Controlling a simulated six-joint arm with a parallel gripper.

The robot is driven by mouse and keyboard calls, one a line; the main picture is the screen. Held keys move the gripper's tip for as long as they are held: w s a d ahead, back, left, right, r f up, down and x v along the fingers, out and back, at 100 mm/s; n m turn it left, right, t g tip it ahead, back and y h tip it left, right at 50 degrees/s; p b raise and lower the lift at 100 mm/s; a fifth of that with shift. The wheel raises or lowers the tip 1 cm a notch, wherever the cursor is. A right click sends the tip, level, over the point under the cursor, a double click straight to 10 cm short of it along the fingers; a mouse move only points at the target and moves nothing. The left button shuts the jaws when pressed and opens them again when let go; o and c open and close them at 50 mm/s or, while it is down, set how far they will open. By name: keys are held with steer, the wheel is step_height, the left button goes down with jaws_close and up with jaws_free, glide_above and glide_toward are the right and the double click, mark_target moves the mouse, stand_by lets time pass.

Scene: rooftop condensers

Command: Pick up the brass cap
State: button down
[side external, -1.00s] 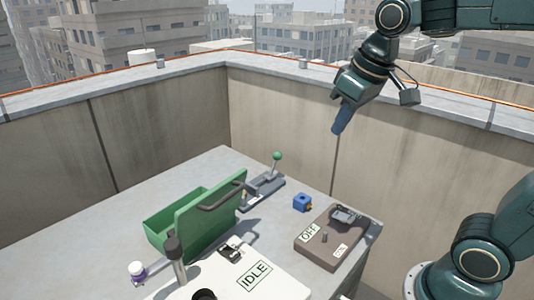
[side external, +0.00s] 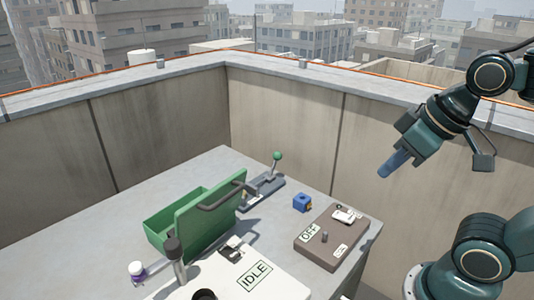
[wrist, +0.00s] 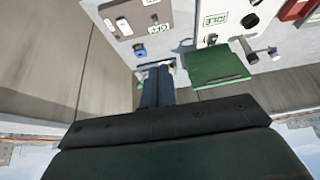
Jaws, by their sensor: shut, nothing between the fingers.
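I cannot make out a separate brass cap with certainty. A small blue block (side external: 302,202) on the bench has a tiny brass-coloured spot on its right side; it also shows in the wrist view (wrist: 140,50). Whether that spot is the cap is too small to tell. My gripper (side external: 385,172) hangs in the air to the right of the bench, above and away from the block, its blue fingers pointing down-left. In the wrist view, the fingers (wrist: 155,72) are together and empty.
A brown OFF panel (side external: 318,250) stands at the bench's right corner. A lever with a green knob (side external: 277,157) is behind the green box (side external: 170,230). A white IDLE panel (side external: 275,278) is in front. Concrete parapet walls (side external: 290,120) surround the bench.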

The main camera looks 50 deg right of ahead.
stand_by(0.4)
steer(key=c, duration=1)
jaws_free()
steer(key=shift+w+r, duration=0.1)
